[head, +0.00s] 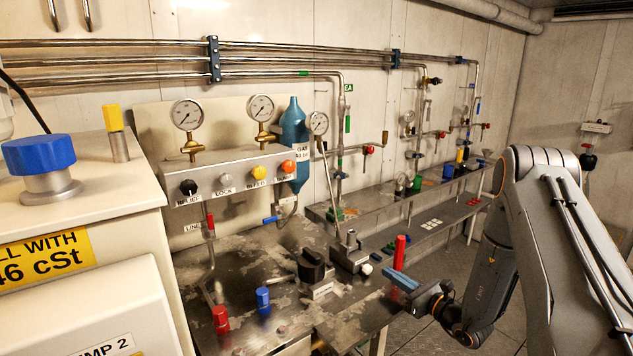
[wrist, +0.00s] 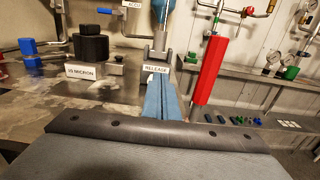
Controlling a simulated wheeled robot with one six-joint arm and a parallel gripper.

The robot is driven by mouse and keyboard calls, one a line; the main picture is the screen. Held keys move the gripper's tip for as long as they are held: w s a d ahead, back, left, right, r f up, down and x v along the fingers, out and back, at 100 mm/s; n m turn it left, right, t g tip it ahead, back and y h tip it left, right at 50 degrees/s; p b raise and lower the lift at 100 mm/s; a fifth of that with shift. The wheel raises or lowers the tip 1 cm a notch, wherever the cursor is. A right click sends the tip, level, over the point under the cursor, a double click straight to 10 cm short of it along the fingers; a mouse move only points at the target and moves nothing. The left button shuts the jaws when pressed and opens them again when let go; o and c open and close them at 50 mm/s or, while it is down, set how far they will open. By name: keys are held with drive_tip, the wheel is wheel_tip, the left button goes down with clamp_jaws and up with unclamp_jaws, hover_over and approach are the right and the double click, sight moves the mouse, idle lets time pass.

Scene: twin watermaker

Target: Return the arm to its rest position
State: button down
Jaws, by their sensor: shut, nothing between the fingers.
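My gripper (head: 392,274) is at the lower right of the head view, at the front edge of the steel bench (head: 262,262). Its blue fingers are together with nothing between them. They also show in the wrist view (wrist: 159,97), in front of the RELEASE label (wrist: 157,69). My grey arm (head: 565,230) is bent and fills the right side of the head view. A red handle (head: 399,252) stands upright close behind the fingers; in the wrist view it is to their right (wrist: 211,70). I cannot tell whether they touch.
A black block (head: 314,265) and a metal release fitting (head: 348,250) stand on the bench left of my gripper. Blue (head: 263,297) and red (head: 220,318) knobs are further left. A valve panel (head: 235,170) with gauges is behind.

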drive_tip(key=s+a+r+n+g+y, duration=0.1)
drive_tip(key=s+a+n+g, duration=0.1)
drive_tip(key=a, duration=0.1)
drive_tip(key=s+a+r+n+g+y, duration=0.1)
drive_tip(key=s+a+n+g, duration=0.1)
drive_tip(key=s+a, duration=0.1)
drive_tip(key=s+a+r+n+g, duration=0.2)
drive_tip(key=a, duration=0.2)
drive_tip(key=shift+s+g+y, duration=0.25)
drive_tip(key=shift+g+y, duration=0.15)
drive_tip(key=s+a+r+n+g+h, duration=0.1)
drive_tip(key=s+r+n+g+h, duration=0.15)
drive_tip(key=s+n+g, duration=0.6)
drive_tip(key=s+r+n+g+h, duration=0.1)
drive_tip(key=s+n+h, duration=0.35)
drive_tip(key=s, duration=0.85)
drive_tip(key=s+d+r+n+t+h, duration=0.3)
drive_tip(key=s+d+r+n+h, duration=0.1)
drive_tip(key=d+n, duration=0.4)
drive_tip(key=shift+s+r+n+h, duration=0.25)
drive_tip(key=shift+s+n+h, duration=0.25)
drive_tip(key=shift+n+h, duration=0.55)
